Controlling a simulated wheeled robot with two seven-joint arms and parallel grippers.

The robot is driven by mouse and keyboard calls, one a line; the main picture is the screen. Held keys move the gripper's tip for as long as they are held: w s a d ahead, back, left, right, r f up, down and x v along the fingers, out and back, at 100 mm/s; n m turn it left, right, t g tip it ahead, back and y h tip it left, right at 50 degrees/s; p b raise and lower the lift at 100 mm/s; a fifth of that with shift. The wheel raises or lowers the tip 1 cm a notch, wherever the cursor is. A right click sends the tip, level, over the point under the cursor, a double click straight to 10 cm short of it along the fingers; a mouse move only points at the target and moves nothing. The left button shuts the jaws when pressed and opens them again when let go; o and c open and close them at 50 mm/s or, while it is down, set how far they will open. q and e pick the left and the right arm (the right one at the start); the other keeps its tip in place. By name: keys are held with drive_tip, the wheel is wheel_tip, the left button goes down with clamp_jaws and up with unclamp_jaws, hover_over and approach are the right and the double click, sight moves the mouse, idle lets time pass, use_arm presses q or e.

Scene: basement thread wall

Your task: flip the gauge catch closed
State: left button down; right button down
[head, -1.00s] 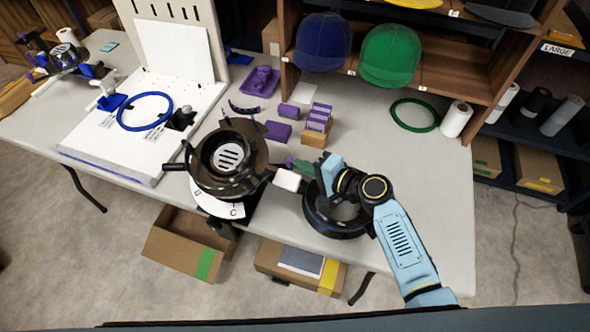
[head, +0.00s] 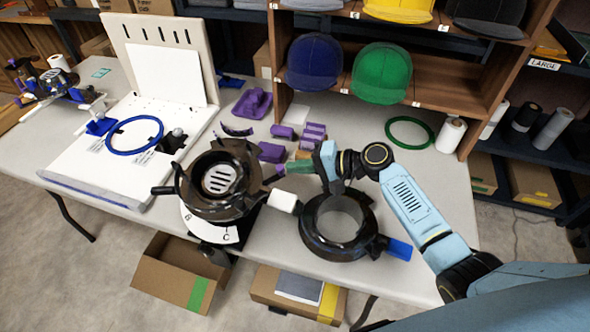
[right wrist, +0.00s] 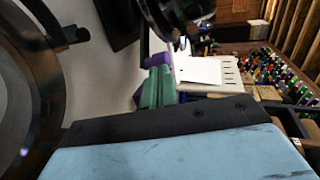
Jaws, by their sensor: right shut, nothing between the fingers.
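A round black ring device (head: 205,206) stands at the front of the bench, with a white plate lettered B and C (head: 222,232) below it. I take this for the gauge, but I cannot make out for certain which part is the catch. A white block-ended lever (head: 284,201) sticks out on its right side. My right gripper (head: 283,170) is shut and empty, its green and purple fingers pointing left, just right of the ring and above the white lever in the picture. In the right wrist view the shut fingers (right wrist: 157,66) show beyond my pale blue palm. My left gripper is out of view.
A second black ring fixture (head: 340,247) with a blue-ended handle (head: 400,249) stands below my right forearm. Purple parts (head: 272,152) lie behind the gauge. A green hoop (head: 410,133) and a cap shelf (head: 425,125) are farther back. A white board with a blue hoop (head: 160,126) is to the left.

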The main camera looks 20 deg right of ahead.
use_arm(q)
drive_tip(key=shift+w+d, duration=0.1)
use_arm(e)
drive_tip(key=shift+a, duration=0.1)
idle(0.3)
